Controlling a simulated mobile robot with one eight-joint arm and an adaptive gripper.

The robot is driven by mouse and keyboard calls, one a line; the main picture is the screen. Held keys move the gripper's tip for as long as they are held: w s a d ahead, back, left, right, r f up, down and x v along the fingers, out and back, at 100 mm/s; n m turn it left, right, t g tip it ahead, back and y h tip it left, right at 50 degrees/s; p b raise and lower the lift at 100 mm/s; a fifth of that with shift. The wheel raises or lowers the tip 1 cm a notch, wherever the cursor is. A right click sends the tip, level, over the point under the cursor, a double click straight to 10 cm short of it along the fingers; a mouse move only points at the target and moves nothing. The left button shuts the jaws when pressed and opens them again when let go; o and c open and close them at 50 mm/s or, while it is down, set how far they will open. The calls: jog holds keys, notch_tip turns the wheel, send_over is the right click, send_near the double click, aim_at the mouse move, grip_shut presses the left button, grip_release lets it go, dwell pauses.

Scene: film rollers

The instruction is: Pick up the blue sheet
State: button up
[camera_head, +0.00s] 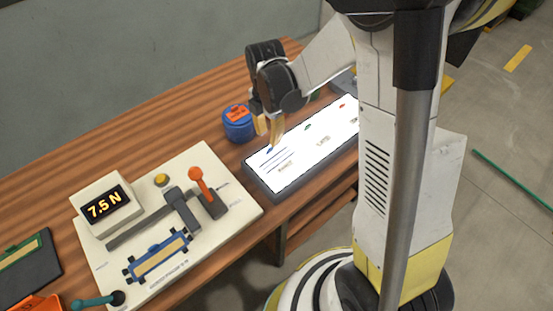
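A white lit panel (300,165) in a dark frame lies on the wooden table. A small blue mark (269,149) shows on its left part, just below my fingertips; it may be the blue sheet or a tab on it, but the sheet's outline is too faint to tell. My gripper (269,134) points down over the panel's left end, its two tan fingers apart with a gap between them. Nothing shows between the fingers. I cannot tell how high they are above the panel. My arm hides the panel's right end.
A blue round container (238,130) with a red label stands left of my gripper. A cream board (230,215) at left holds a "7.5 N" display (104,207), an orange-red lever (201,184) and a blue roller frame (158,257). A wall runs behind the table.

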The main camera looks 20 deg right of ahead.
aim_at(269, 149)
notch_tip(269, 149, down, 7)
jog(key=b, duration=0.3)
jog(key=shift+s+r, duration=0.1)
jog(key=shift+r, duration=0.1)
jog(key=shift+c, duration=0.5)
grip_shut()
